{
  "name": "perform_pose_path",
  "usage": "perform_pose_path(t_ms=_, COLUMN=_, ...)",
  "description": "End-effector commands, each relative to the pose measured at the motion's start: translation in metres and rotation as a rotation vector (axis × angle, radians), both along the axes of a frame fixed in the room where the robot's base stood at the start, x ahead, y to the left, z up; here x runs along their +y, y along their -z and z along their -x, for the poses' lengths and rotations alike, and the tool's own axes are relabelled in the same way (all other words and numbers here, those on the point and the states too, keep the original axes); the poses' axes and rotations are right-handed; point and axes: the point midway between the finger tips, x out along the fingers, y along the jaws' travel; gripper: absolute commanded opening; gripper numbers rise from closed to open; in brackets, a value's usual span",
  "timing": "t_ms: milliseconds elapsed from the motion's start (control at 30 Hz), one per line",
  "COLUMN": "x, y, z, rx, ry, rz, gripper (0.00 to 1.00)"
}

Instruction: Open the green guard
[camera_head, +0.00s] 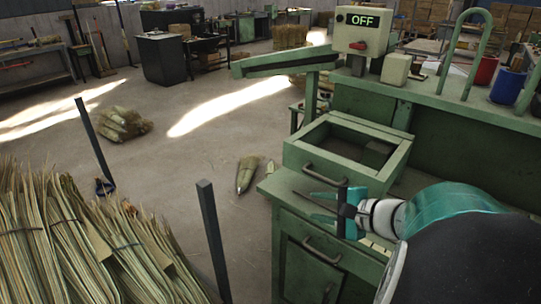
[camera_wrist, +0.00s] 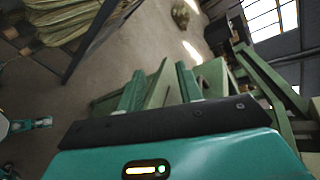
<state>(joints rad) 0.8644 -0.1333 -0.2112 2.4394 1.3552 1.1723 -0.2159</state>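My gripper (camera_head: 322,207) is at the lower right in the head view, in front of the green drawer-like box. In the wrist view its two teal fingers stand apart (camera_wrist: 160,80), with nothing clearly held between them. The green machine carries a long green arm-like cover (camera_head: 285,62) pointing left below the control box. In front of it is an open-topped green box (camera_head: 310,153) with a dark front handle. I cannot tell which green part is the guard. In the wrist view green surfaces (camera_wrist: 212,77) lie beyond the fingers; contact cannot be told.
The control box (camera_head: 362,35) reads OFF and has a red switch. A green cabinet (camera_head: 290,235) stands below my gripper. Bundled straw (camera_head: 75,245) and dark posts (camera_head: 214,240) are at left. Cups (camera_head: 507,87) stand on the right bench. The middle floor is mostly clear.

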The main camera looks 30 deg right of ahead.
Motion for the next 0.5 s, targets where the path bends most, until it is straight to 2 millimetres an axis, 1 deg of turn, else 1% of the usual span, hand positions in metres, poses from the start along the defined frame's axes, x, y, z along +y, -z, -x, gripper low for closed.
perform_pose_path(t_ms=33, x=-0.031, y=0.002, z=0.008, rx=-0.035, ry=0.106, rz=-0.049, gripper=0.36)
perform_pose_path(t_ms=100, x=-0.064, y=0.001, z=0.019, rx=-0.087, ry=0.221, rz=-0.095, gripper=0.36)
perform_pose_path(t_ms=200, x=-0.093, y=0.001, z=0.031, rx=-0.134, ry=0.327, rz=-0.129, gripper=0.36)
perform_pose_path(t_ms=267, x=-0.101, y=0.0, z=0.034, rx=-0.149, ry=0.357, rz=-0.136, gripper=0.36)
perform_pose_path(t_ms=333, x=-0.105, y=0.001, z=0.033, rx=-0.155, ry=0.369, rz=-0.139, gripper=0.36)
perform_pose_path(t_ms=433, x=-0.105, y=0.003, z=0.023, rx=-0.155, ry=0.367, rz=-0.141, gripper=0.36)
perform_pose_path(t_ms=500, x=-0.104, y=0.006, z=0.012, rx=-0.154, ry=0.366, rz=-0.141, gripper=0.36)
